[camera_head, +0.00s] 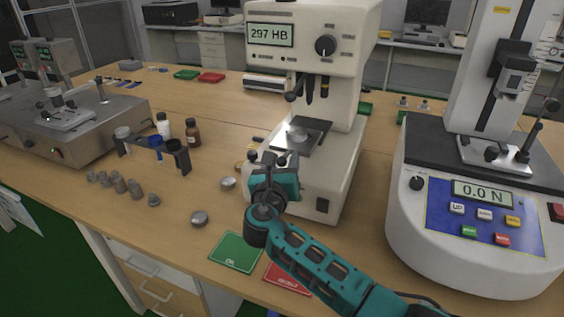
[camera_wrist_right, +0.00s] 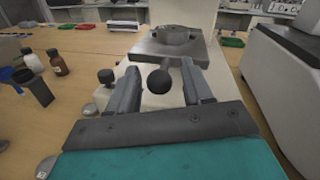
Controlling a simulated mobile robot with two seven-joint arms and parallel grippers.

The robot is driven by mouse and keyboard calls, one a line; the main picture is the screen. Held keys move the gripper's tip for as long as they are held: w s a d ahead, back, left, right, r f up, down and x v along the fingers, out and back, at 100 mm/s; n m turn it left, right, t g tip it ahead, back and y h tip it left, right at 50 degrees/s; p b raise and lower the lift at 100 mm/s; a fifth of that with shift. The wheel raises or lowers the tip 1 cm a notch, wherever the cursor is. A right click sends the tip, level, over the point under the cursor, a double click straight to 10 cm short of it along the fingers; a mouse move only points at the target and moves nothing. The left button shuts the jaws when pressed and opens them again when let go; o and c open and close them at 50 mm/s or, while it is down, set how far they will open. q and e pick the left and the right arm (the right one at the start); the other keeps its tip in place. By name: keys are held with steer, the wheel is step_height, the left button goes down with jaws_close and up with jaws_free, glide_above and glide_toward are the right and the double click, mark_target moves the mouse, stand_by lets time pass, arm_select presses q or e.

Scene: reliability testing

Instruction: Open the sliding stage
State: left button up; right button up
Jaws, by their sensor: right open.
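The hardness tester (camera_head: 333,80) is a white machine with a 297 HB display. Its dark sliding stage (camera_head: 315,137) sits on the lower base with a round metal sample on top; the stage also shows in the right wrist view (camera_wrist_right: 190,48). A black ball knob (camera_wrist_right: 158,81) sticks out in front of the stage. My right gripper (camera_wrist_right: 160,92) is open, with its two fingers on either side of the knob and no contact visible. In the head view my right gripper (camera_head: 274,165) covers the front of the stage and the knob. My left gripper is not in view.
A force tester (camera_head: 480,220) reading 0.0 N stands close on the right. Green and red mats (camera_head: 236,252) lie at the front edge. Small weights, bottles (camera_head: 193,133) and a dark rack (camera_head: 152,145) stand on the left.

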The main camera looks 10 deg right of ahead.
steer(key=v, duration=1.3)
steer(key=shift+p, duration=0.45)
